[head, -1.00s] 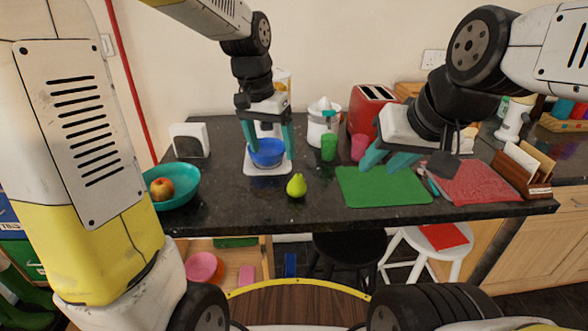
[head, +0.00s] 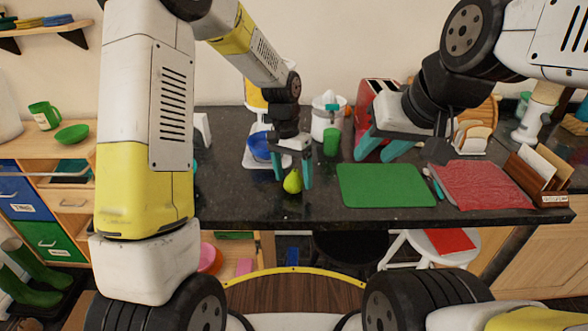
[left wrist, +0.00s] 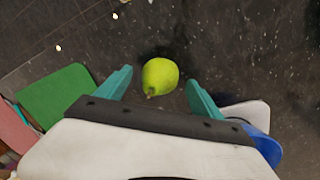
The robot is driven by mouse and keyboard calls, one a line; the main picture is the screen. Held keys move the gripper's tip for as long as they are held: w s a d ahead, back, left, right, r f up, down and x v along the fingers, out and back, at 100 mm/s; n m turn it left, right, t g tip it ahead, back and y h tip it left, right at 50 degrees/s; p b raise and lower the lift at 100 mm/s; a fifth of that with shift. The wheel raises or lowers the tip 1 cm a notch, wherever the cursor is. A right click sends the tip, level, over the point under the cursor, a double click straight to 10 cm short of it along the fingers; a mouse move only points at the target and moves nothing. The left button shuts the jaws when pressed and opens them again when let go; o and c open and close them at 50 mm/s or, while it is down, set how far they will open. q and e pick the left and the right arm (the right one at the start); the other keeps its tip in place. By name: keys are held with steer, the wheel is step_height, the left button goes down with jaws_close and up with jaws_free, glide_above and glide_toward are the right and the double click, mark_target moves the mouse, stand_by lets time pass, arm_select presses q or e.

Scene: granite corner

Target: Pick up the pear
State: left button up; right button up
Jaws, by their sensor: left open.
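The green pear (head: 292,182) stands on the dark granite counter, near its front edge. It also shows in the left wrist view (left wrist: 160,76), ahead of and between the two fingertips. My left gripper (head: 294,184) is open, with its teal fingers on either side of the pear in the head view; I cannot tell whether they touch it. In the left wrist view my left gripper (left wrist: 158,82) shows gaps on both sides of the pear. My right gripper (head: 378,156) hangs above the back of the green mat, its fingers apart and nothing seen between them.
A green cup (head: 331,142) and a juicer (head: 327,118) stand further back. The green mat (head: 386,187) and a red cloth (head: 485,186) lie to the right. Stools stand below the counter.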

arm_select(q)
steer(key=shift+f, duration=0.45)
steer(key=shift+c, duration=0.5)
steer(key=c, duration=1.4)
steer(key=shift+r, duration=0.1)
